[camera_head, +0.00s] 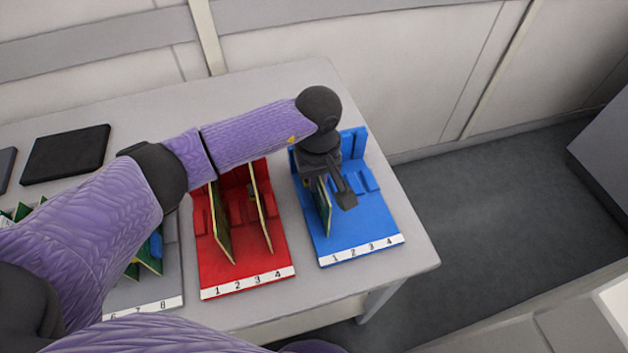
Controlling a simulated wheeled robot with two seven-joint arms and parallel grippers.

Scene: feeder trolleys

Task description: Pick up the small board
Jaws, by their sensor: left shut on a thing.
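My left gripper (331,192) reaches down over the blue rack (360,240) on the table. It is shut on a small green board (324,212) that stands upright above the rack's slot marked 1. One finger shows to the right of the board; the other is mostly hidden. I cannot tell whether the board's lower edge is seated in the slot. My right gripper is not in view.
A red rack (245,276) stands left of the blue one and holds two upright boards (220,235). A grey rack (150,293) with more boards is partly behind my left arm. A black pad (66,153) lies at the back left. The table's right edge is close to the blue rack.

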